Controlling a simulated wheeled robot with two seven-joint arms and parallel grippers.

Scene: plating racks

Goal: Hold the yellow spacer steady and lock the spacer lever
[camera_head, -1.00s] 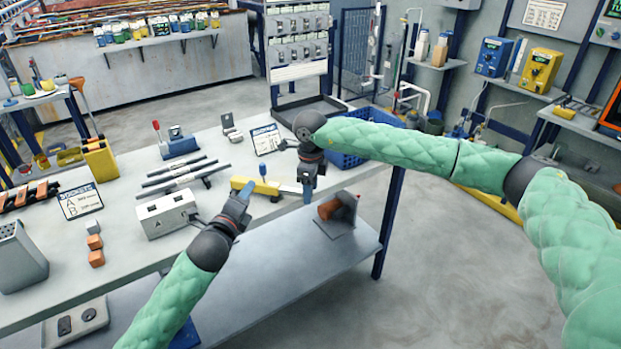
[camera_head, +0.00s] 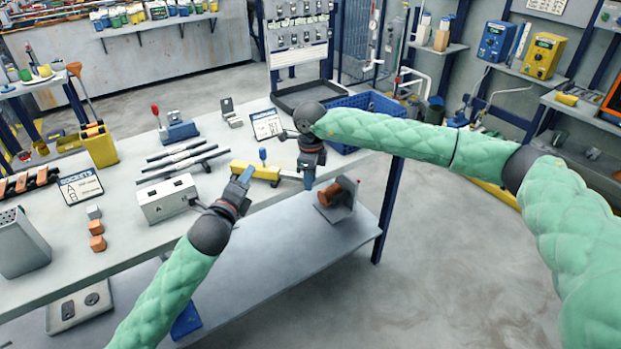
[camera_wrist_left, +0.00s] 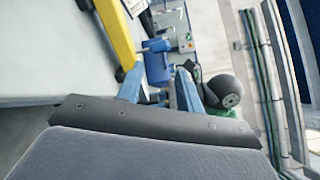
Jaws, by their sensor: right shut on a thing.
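The yellow spacer (camera_head: 240,168) lies near the front edge of the bench, with a small upright blue-knobbed lever (camera_head: 263,154) on it and a pale grey bar (camera_head: 290,175) at its right end. My right gripper (camera_head: 309,184) points down and is shut at the end of that bar; its fingertips hide the exact contact. My left gripper (camera_head: 246,174) is just in front of the spacer's left part.
A grey socket box (camera_head: 168,203) stands left of my left gripper. Several grey rods (camera_head: 180,160) lie behind it. A blue crate (camera_head: 365,105) is behind my right gripper. A lower shelf (camera_head: 290,250) below the bench holds a brown-and-grey fixture (camera_head: 338,200).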

